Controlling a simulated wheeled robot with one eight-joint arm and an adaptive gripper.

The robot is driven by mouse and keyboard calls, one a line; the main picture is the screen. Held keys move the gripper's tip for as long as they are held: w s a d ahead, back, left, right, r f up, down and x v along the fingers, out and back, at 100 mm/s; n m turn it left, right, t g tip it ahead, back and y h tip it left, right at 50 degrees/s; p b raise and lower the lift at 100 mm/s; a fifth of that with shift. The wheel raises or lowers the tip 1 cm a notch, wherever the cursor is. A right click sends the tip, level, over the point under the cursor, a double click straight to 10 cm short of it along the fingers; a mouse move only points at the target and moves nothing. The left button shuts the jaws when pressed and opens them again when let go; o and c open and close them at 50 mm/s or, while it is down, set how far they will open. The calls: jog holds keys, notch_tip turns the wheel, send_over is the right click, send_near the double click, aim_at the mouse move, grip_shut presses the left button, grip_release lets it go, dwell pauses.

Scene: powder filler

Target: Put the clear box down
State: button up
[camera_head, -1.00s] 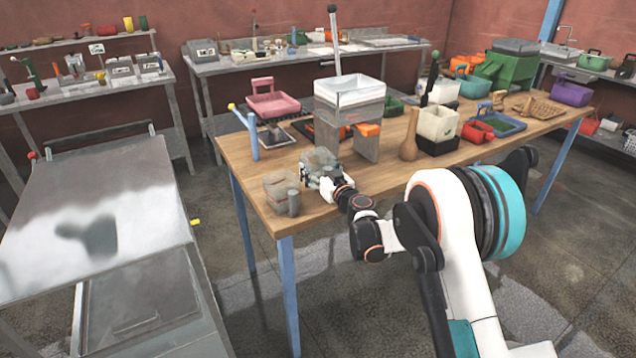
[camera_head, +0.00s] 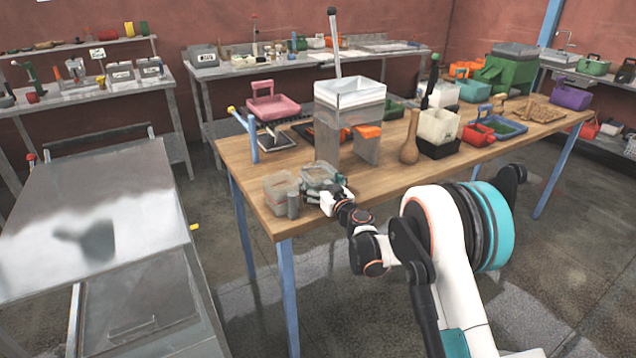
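The clear box (camera_head: 319,175) is a small see-through container near the front left corner of the wooden table. My gripper (camera_head: 329,192) is at its near side and appears shut on it; the fingertips are small and partly hidden. The box is low over the tabletop, and I cannot tell whether its base touches the wood. A second clear container (camera_head: 280,187) with a small grey cylinder (camera_head: 293,204) in front stands just left of it, at the table corner.
The powder filler (camera_head: 349,110), with a clear hopper, stands behind the box. A brown flask (camera_head: 410,140) and a cream bin (camera_head: 438,126) are to the right. Bare wooden tabletop (camera_head: 375,180) lies right of my gripper. A metal cart (camera_head: 95,220) stands left, across a gap.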

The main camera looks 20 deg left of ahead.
jog(key=shift+r+p, duration=0.1)
jog(key=shift+p, duration=0.25)
jog(key=p+v, duration=0.3)
jog(key=v, duration=1)
jog(key=shift+s+d+f, duration=0.25)
jog(key=shift+s+d, duration=0.05)
